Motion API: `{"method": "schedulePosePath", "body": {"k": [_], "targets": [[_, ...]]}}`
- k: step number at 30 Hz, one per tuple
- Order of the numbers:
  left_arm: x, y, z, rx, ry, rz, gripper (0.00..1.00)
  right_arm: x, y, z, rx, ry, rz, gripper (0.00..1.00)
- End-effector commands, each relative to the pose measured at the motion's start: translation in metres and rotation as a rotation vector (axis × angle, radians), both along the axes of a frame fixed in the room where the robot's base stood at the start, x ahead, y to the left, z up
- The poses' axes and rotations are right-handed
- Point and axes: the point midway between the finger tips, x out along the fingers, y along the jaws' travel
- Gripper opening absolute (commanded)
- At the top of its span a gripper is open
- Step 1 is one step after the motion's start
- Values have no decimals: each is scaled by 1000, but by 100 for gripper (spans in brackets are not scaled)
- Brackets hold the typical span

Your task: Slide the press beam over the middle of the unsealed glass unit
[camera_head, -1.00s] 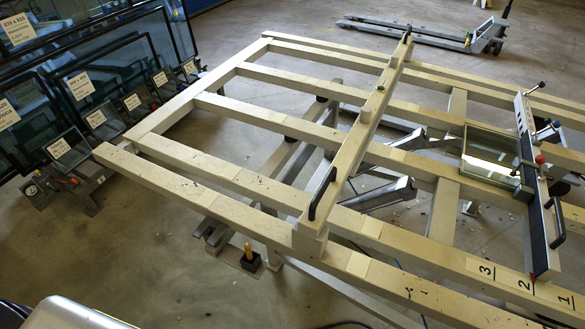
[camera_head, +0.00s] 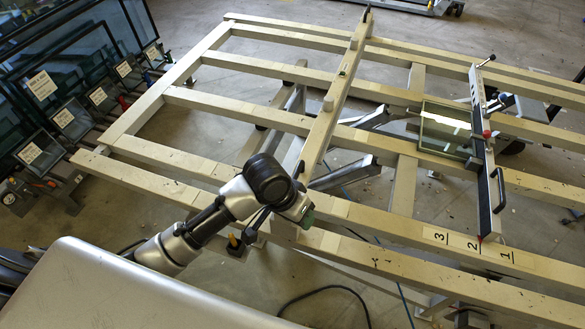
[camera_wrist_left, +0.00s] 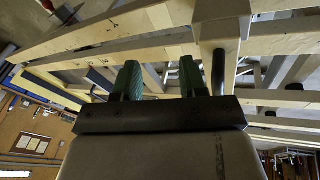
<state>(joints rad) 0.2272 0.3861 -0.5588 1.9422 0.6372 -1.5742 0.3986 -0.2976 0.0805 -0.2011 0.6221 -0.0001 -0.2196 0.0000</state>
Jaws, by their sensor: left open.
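The press beam (camera_head: 336,92) is a pale beam lying across the frame rails, with a black handle at its near end that is largely hidden by my arm. It stands well left of the glass unit (camera_head: 447,128), which lies flat on the rails beside a dark stop bar (camera_head: 484,165). My left gripper (camera_head: 306,213) is at the beam's near end. In the left wrist view, its green fingers (camera_wrist_left: 159,72) are apart with nothing between them. A dark upright rod (camera_wrist_left: 218,70), apparently part of the handle, stands just right of the right finger.
The pale frame (camera_head: 150,105) has several long rails with open gaps. Rail labels 3, 2 and 1 (camera_head: 463,243) are near the stop bar. Glass panes (camera_head: 60,80) stand in a rack at the left. The rails between beam and glass look clear.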

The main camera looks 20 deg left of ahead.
Motion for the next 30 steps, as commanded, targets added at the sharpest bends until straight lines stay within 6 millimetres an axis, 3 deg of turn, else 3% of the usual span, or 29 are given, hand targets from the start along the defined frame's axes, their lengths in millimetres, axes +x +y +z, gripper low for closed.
{"method": "schedulePosePath", "body": {"k": [8,15,19,23,30], "targets": [[51,16,30,48,84,44,42,-1,-2,2,-3,3,0,43],[98,53,74,105,182,181,42,-3,-2,4,-2,5,-1,43],[110,66,88,117,213,235,42,-3,-2,4,-2,6,-1,43],[113,68,89,119,226,254,42,-3,-2,6,-2,6,-1,43],[112,60,53,119,231,254,42,-3,-2,17,-2,6,-2,43]]}}
